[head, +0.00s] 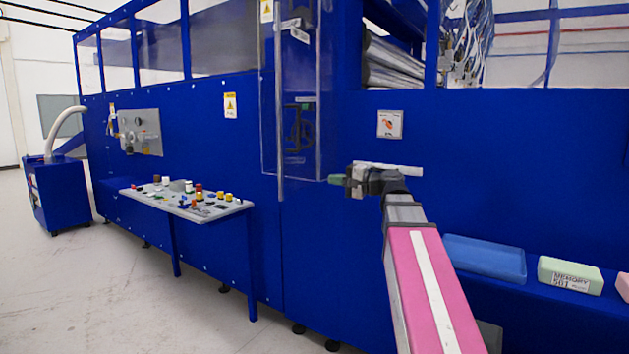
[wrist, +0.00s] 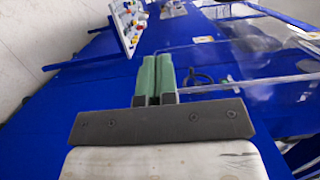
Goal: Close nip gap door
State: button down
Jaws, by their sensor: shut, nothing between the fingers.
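The nip gap door appears to be the clear panel (head: 305,75) on the blue machine front, with a pale upright bar along its left side. How far it stands open I cannot tell. My gripper (head: 334,180) is at the panel's lower right corner, its green fingers pointing left. In the wrist view the fingers (wrist: 155,75) are pressed together with nothing between them. The clear panel (wrist: 265,58) lies just beyond and right of them there; whether they touch it I cannot tell.
A control desk (head: 235,206) with several coloured buttons juts out at left. A blue cart (head: 70,190) with a hose stands far left. The floor at front left is clear.

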aim_at(290, 175)
jog(key=x, duration=1.3)
jog(key=shift+w, duration=0.15)
jog(key=shift+a+f, duration=0.1)
jog(key=shift+a, duration=0.2)
